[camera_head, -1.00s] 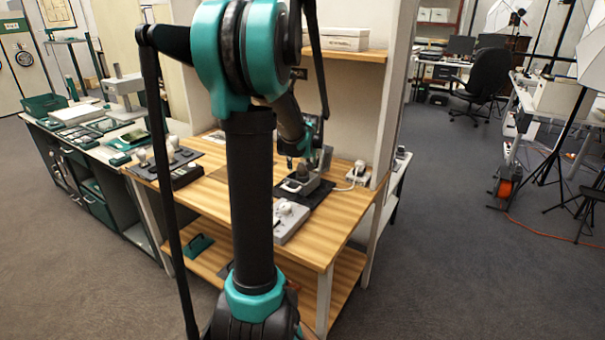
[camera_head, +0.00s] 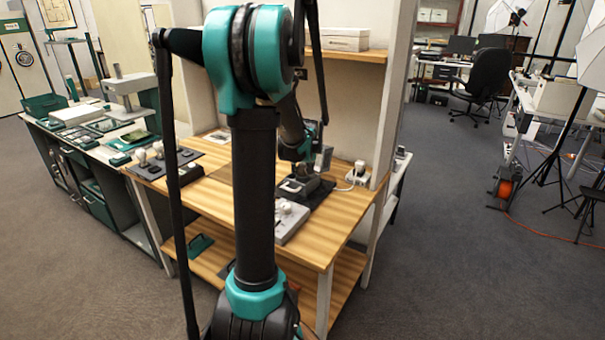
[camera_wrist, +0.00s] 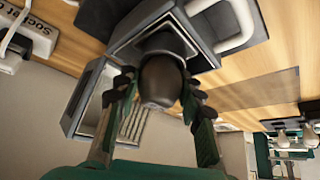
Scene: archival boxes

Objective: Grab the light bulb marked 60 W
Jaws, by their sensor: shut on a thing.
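A dark, rounded bulb-shaped thing (camera_wrist: 160,80) is between the two fingers of my gripper (camera_wrist: 157,88) in the wrist view. The fingers are shut on its sides. Its upper end in the picture meets a grey square-framed fixture (camera_wrist: 130,38); I cannot tell whether it is seated there or clear of it. No 60 W marking is legible. In the head view my gripper (camera_head: 304,170) is low over a grey device (camera_head: 299,188) on the wooden bench, and the dark thing is mostly hidden. White bulbs (camera_head: 157,147) stand on a dark tray (camera_head: 188,177) at the left.
A pale box with white knob-like parts (camera_head: 290,222) lies on the bench (camera_head: 318,248) in front of the device. A white fitting with a cord (camera_head: 358,172) stands at the right near the upright panel. A shelf (camera_head: 352,56) with white boxes hangs above.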

